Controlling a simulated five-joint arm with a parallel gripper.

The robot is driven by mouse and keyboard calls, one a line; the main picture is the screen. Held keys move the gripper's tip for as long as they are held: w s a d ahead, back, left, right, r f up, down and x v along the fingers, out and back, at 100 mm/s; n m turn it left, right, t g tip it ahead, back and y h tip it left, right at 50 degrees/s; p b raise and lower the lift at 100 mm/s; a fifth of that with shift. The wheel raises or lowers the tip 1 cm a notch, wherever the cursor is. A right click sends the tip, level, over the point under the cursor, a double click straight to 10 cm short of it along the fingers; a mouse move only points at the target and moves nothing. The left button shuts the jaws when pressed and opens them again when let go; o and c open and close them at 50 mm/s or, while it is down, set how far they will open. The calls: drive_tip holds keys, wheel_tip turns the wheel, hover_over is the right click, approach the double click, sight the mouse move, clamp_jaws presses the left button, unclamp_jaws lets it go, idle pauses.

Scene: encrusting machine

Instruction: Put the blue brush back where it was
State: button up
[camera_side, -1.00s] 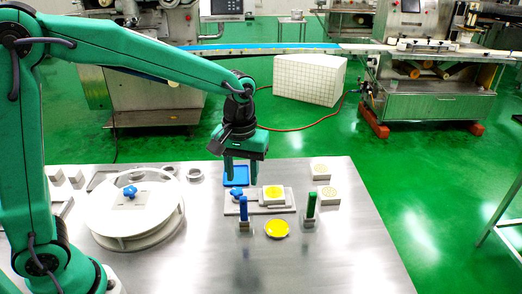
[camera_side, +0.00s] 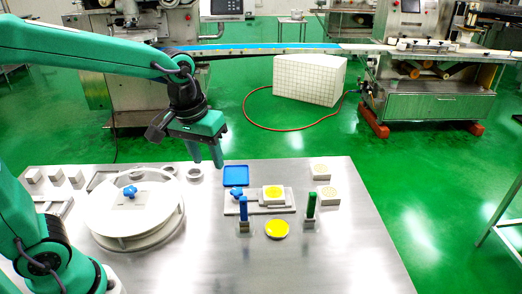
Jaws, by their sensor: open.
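The blue brush (camera_side: 243,212) stands upright in a small grey holder at the middle front of the steel table. My gripper (camera_side: 206,162) is open and empty. It hangs above the back part of the table, behind and to the left of the brush and apart from it. The brush's lower end is hidden in the holder.
A green brush (camera_side: 311,206) stands in a holder to the right, with a yellow dish (camera_side: 276,229) between the two. Behind are a grey fixture (camera_side: 274,208) with a yellow disc and a blue tray (camera_side: 236,175). A round white drum (camera_side: 140,222) stands left. The table's right front is clear.

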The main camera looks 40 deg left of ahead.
drive_tip(key=s+a+r+m+t, duration=0.2)
drive_tip(key=s+a, duration=0.3)
drive_tip(key=s, duration=0.6)
drive_tip(key=shift+m+t, duration=0.7)
drive_tip(key=shift+t, duration=0.1)
